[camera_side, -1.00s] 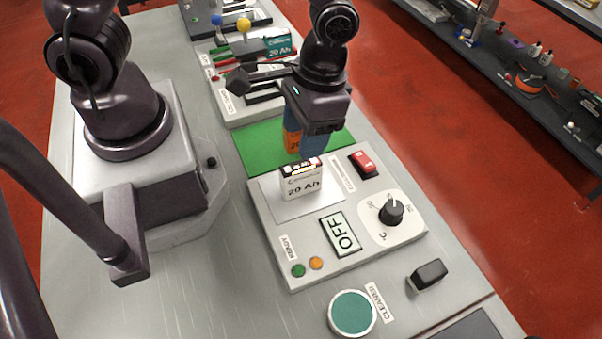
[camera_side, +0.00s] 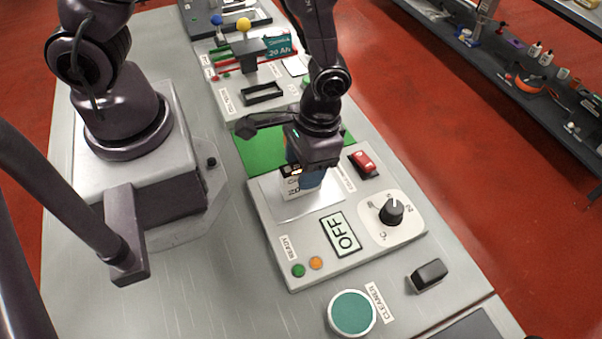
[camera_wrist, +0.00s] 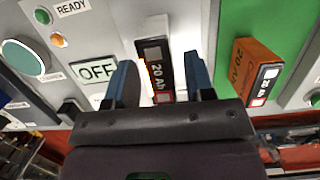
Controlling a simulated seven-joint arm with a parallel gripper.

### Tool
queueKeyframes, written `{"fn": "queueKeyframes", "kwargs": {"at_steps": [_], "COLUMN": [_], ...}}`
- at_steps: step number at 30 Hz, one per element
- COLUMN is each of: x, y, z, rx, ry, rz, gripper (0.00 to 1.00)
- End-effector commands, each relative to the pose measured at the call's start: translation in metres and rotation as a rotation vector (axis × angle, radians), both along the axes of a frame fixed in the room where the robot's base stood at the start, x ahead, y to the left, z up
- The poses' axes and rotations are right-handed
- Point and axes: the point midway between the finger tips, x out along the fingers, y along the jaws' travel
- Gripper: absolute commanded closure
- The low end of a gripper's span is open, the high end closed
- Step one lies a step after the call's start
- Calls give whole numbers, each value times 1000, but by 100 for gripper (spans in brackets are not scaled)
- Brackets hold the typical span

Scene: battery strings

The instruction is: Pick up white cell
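The white cell (camera_side: 291,190), marked 20 Ah, stands upright on the bare metal plate (camera_side: 310,207) of the heater-like unit. In the side view, my gripper (camera_side: 306,178) is down at the cell and its blue finger covers part of it. In the wrist view, the white cell (camera_wrist: 154,62) shows its dark top between the two blue fingertips of my gripper (camera_wrist: 160,78). The fingers are spread, with a visible gap on each side of the cell. Contact is not seen.
An orange cell (camera_wrist: 248,75) stands on the green mat (camera_wrist: 275,20) beside the unit. The unit carries a red switch (camera_side: 363,163), a dial (camera_side: 391,211) and a display (camera_side: 341,235) reading OFF. A teal cleaner pad (camera_side: 352,312) and a black block (camera_side: 428,275) lie nearer.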

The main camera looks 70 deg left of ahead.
Motion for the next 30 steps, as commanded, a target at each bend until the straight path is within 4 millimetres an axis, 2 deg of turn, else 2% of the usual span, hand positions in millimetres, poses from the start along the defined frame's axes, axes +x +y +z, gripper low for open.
{"fn": "queueKeyframes", "kwargs": {"at_steps": [1, 6, 8, 30], "x": [0, 0, 0, 1], "y": [0, 0, 0, 0], "z": [0, 0, 0, 40], "rx": [0, 0, 0, 0], "ry": [0, 0, 0, -2], "rz": [0, 0, 0, 0], "gripper": [60, 96, 100, 100]}}
